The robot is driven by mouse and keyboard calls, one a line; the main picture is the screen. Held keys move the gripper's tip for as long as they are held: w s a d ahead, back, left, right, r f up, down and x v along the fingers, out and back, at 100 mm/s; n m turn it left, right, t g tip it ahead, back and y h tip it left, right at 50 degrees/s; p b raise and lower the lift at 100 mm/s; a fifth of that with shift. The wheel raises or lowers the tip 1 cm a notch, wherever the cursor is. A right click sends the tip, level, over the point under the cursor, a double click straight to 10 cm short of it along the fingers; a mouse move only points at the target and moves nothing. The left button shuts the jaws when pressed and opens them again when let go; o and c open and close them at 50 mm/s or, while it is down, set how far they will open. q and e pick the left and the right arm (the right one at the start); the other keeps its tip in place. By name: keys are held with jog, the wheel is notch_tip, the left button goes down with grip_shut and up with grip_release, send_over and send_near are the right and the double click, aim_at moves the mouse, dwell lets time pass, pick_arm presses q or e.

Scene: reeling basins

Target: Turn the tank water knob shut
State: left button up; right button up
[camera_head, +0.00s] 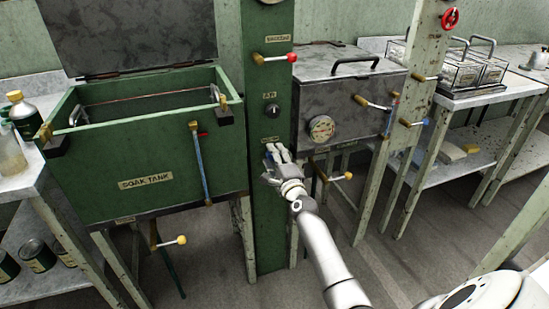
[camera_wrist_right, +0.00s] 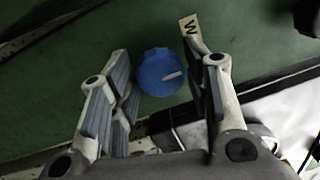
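The blue round knob (camera_wrist_right: 160,72) is on the green panel in the right wrist view, with a pale pointer mark toward the right and slightly up. A small plate beside it (camera_wrist_right: 189,25) shows a letter W. My right gripper (camera_head: 276,155) is at the green post (camera_head: 271,210) in the head view and hides the knob there. In the wrist view its two fingers are apart, one on each side of the knob, with a visible gap on the left. I cannot tell whether the fingertips reach past its face. My left gripper is not in view.
A black knob (camera_head: 271,111) labelled AIR and a red-tipped lever (camera_head: 274,58) are higher on the post. The open green soak tank (camera_head: 90,190) stands left, a grey lidded tank (camera_head: 345,95) with a gauge right. Yellow-tipped levers stick out nearby.

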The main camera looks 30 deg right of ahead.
jog(key=shift+o, duration=0.8)
jog(key=v, duration=1.2)
